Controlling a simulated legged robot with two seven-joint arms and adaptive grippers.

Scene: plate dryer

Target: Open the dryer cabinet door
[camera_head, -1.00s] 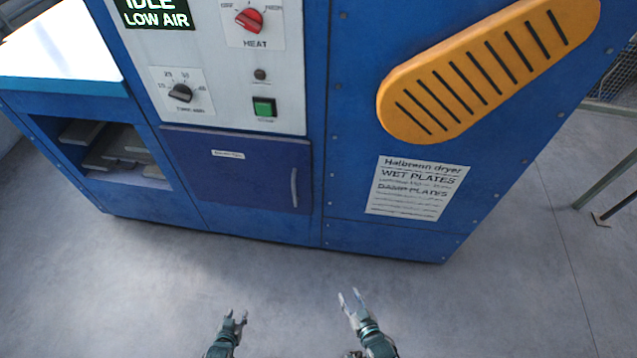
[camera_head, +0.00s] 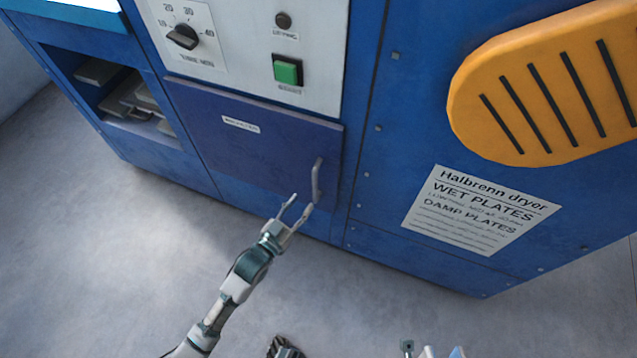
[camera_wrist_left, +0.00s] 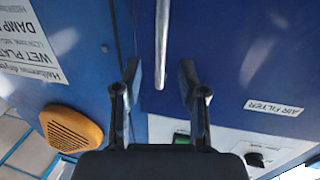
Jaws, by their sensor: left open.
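The dark blue cabinet door (camera_head: 255,150) is shut in the front of the blue dryer, below the control panel. Its metal bar handle (camera_head: 316,180) stands near the door's right edge. My left gripper (camera_head: 302,202) is open at the lower end of the handle. In the left wrist view the handle (camera_wrist_left: 161,45) runs between the two spread fingers of my left gripper (camera_wrist_left: 162,80), with a gap on each side. A label reading AIR FILTER (camera_wrist_left: 273,108) is on the door. My right gripper (camera_head: 432,351) shows only in part at the bottom edge; its jaws are unclear.
The control panel above has a green button (camera_head: 288,70) and a black dial (camera_head: 183,37). An open shelf bay (camera_head: 125,98) with plates is left of the door. An orange vent cover (camera_head: 550,90) and a paper notice (camera_head: 480,210) are at right. Grey floor in front is clear.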

